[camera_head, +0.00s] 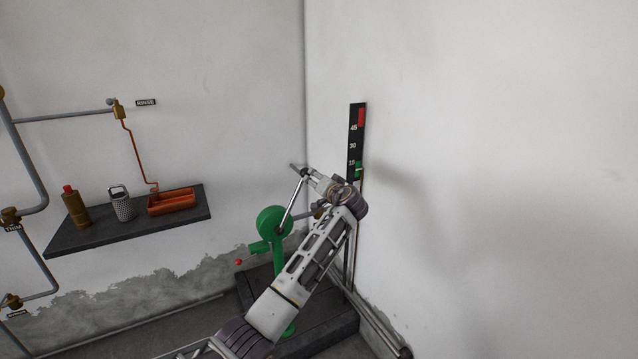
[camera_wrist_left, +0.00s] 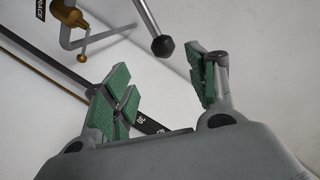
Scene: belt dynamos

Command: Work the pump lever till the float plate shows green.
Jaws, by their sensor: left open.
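The green pump (camera_head: 278,245) stands on a dark base in the corner. Its grey lever (camera_head: 291,205) slants up and right from the round green head. My left gripper (camera_head: 305,172) is at the lever's upper end. In the left wrist view the gripper (camera_wrist_left: 161,88) is open. The lever's dark knob (camera_wrist_left: 163,46) shows beyond the fingertips, between them in the picture, with no visible contact. The black gauge board (camera_head: 353,139) has a red patch at the top and a green patch near 15. My arm hides its lower end. My right gripper is not in view.
A dark shelf (camera_head: 91,237) on the left wall carries a brown bottle (camera_head: 76,209), a perforated metal canister (camera_head: 121,205) and an orange tray (camera_head: 158,209). Pipes (camera_head: 25,160) run along that wall. The right wall is bare beyond the gauge.

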